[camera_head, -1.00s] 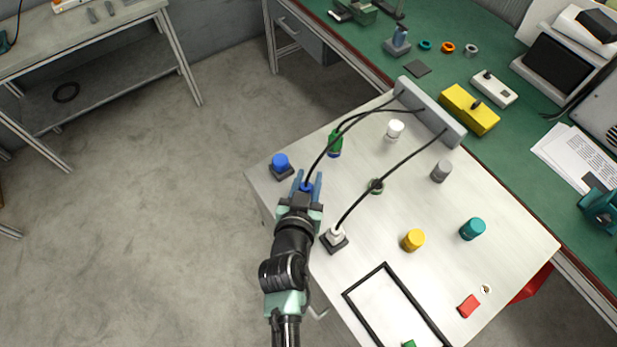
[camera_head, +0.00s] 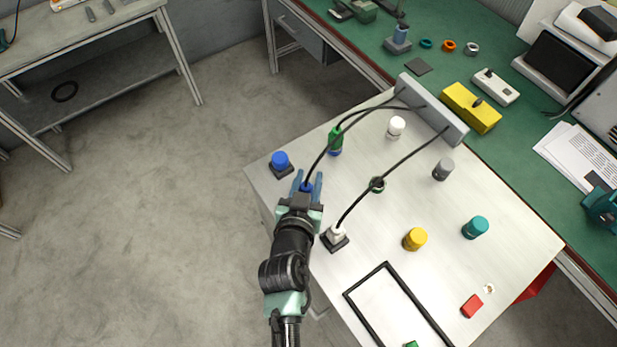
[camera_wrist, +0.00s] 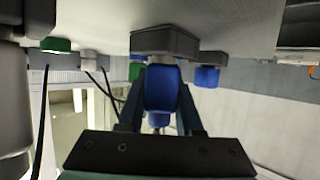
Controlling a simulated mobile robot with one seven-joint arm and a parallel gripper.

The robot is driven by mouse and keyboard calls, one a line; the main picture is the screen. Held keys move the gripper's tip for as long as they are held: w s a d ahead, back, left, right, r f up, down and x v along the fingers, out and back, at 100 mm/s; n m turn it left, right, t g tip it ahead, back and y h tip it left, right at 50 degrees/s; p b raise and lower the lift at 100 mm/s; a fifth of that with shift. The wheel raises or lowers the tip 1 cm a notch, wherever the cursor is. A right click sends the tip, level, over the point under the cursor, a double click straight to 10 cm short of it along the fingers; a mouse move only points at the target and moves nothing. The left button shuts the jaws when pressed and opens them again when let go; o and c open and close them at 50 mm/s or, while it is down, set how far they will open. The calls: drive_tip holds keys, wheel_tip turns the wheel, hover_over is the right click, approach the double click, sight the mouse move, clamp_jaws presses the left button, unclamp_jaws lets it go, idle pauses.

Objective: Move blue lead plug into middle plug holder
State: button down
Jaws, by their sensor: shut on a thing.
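The blue lead plug (camera_head: 306,187) is between my gripper's fingers (camera_head: 307,184), with a black cable rising from it. In the wrist view, which looks upside down, my gripper (camera_wrist: 160,100) is shut on the blue plug (camera_wrist: 162,88). The plug's end meets a dark holder (camera_wrist: 165,42), the middle one; I cannot tell how deep it sits. My gripper hides this holder in the head view. The left holder (camera_head: 283,174) bears a blue cylinder (camera_head: 280,160). The right holder (camera_head: 334,243) has a white plug (camera_head: 337,232) with a cable.
Cables run to a grey block (camera_head: 433,108) at the table's back. A black frame (camera_head: 366,278) lies in front.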

drive_tip(key=shift+f, duration=0.15)
drive_tip(key=c, duration=0.8)
unclamp_jaws()
drive_tip(key=shift+c, duration=0.2)
drive_tip(key=shift+s, duration=0.1)
drive_tip(key=shift+p+v, duration=1.2)
drive_tip(key=shift+v, duration=4.25)
